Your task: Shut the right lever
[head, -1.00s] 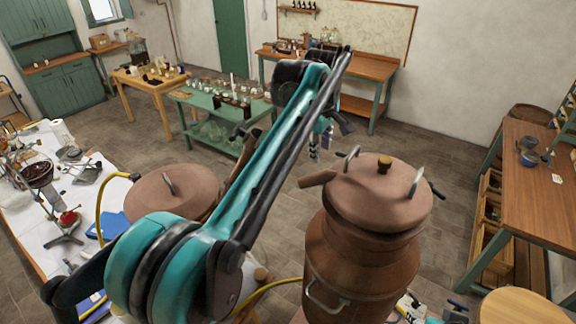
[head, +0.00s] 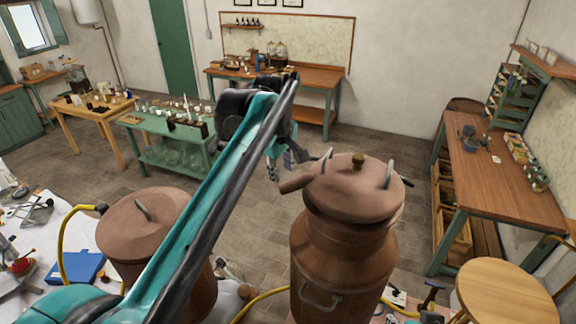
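A large copper pot (head: 338,275) stands right of the middle, with a copper lid (head: 345,190) on it. A similar left lever (head: 326,160) sticks up at the lid's left edge. My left gripper (head: 282,162) hangs beyond my teal arm, left of the lid and apart from the right lever. Its fingers are small and partly hidden, so their opening is unclear. My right gripper is not in view.
A second, lower copper vessel (head: 150,220) stands on the left, partly behind my arm. A yellow hose (head: 262,300) runs between the vessels. A round wooden top (head: 505,292) is at the lower right, and a wooden bench (head: 485,185) lines the right wall. Open floor lies behind the pot.

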